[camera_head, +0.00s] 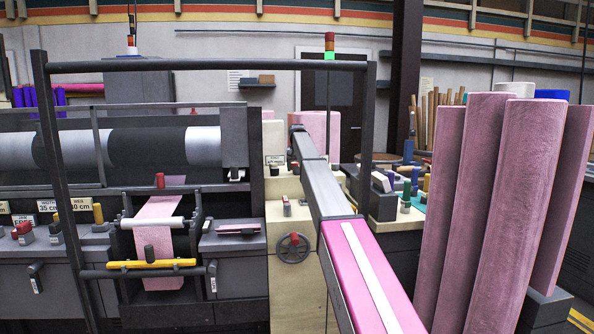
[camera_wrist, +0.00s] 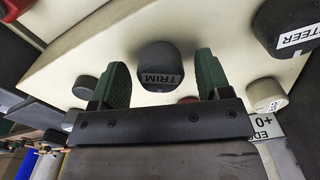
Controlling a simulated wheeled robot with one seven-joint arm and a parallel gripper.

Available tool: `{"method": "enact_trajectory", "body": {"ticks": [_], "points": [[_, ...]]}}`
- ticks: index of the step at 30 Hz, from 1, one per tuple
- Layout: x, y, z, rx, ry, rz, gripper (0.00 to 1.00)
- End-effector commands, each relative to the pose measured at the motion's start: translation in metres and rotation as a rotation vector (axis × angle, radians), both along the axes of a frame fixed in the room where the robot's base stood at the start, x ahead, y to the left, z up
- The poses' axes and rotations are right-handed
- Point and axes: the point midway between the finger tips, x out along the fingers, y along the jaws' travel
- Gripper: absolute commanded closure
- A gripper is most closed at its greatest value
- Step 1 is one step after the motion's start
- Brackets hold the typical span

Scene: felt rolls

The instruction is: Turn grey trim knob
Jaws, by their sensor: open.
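The grey trim knob (camera_wrist: 158,66) is a dark round knob with TRIM in black on its front edge. It stands on a cream panel (camera_wrist: 118,38) in the wrist view. My gripper (camera_wrist: 161,75) is open, with one green finger to the left of the knob and the other to the right. A gap shows on each side of the knob, so I see no contact. In the head view I cannot make out the trim knob or my gripper.
A knob marked STEER (camera_wrist: 283,26) and a small labelled knob (camera_wrist: 267,95) are right of my gripper. A grey knob (camera_wrist: 85,87) is close to the left finger. In the head view, tall pink felt rolls (camera_head: 510,200) stand right and a handwheel (camera_head: 292,248) is near the middle.

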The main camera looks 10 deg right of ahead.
Motion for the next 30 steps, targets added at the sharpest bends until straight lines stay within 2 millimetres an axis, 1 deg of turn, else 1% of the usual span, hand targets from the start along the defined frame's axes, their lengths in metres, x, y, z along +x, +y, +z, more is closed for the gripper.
{"method": "enact_trajectory", "body": {"ticks": [5, 12, 15, 18, 22, 30], "points": [[0.001, 0.0, 0.023, 0.0, -0.002, 0.0, 0.29], [0.001, 0.0, 0.069, -0.001, -0.002, 0.0, 0.29], [0.002, 0.0, 0.085, 0.0, -0.001, 0.0, 0.29], [0.001, 0.0, 0.097, 0.0, -0.001, 0.0, 0.29], [0.0, 0.0, 0.102, 0.0, 0.0, 0.0, 0.29], [0.0, 0.0, 0.102, 0.0, 0.0, 0.0, 0.29]]}}
